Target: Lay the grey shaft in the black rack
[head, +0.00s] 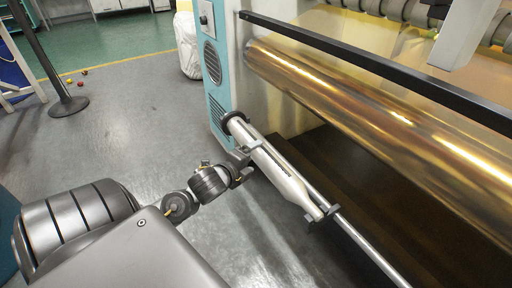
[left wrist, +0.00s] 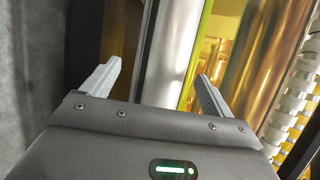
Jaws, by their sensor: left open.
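The grey shaft (head: 287,181) is a long pale cylinder that tapers at its near end. It lies slanted along the front of the machine. Black rack holders (head: 322,216) show at its near end and by its far end (head: 233,118); it appears to rest in them, though the exact contact is hard to tell. My left gripper (head: 249,153) is open at the shaft's far half. In the left wrist view the shaft (left wrist: 174,50) runs between the two spread fingers (left wrist: 155,85), with a gap on each side. My right gripper is not in view.
A large gold film roll (head: 380,125) and a black bar (head: 370,60) lie to the right of the shaft. A teal machine post (head: 215,95) stands at its far end. A black stand (head: 68,106) is at the far left. Grey floor between is clear.

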